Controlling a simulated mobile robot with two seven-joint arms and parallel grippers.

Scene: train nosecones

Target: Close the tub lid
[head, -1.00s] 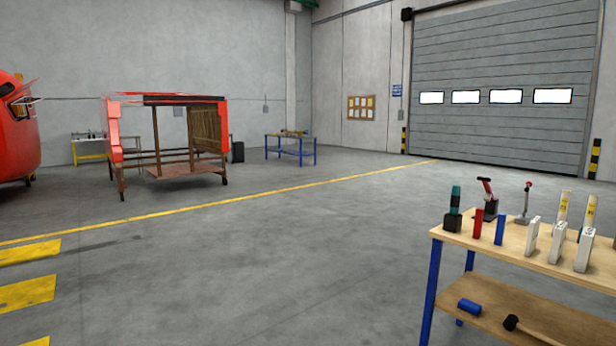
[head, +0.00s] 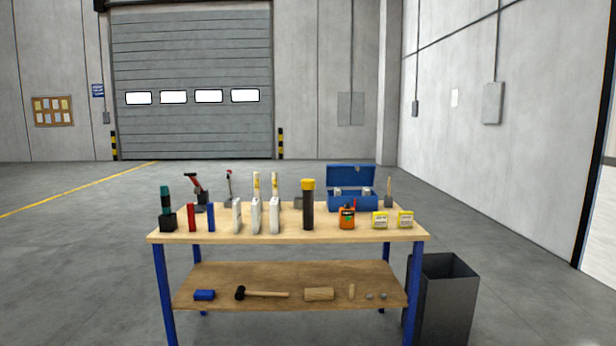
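A blue tub (head: 352,202) stands at the back right of the wooden workbench top (head: 225,233) in the head view. Its blue lid (head: 351,176) is raised upright at the back, so the tub is open. A few pale items (head: 338,192) show inside it. Neither of my grippers is in view.
Small tools, white bottles and a dark cylinder with a yellow cap (head: 308,205) crowd the bench top. A dark bin (head: 447,300) stands right of the bench. The floor around is clear.

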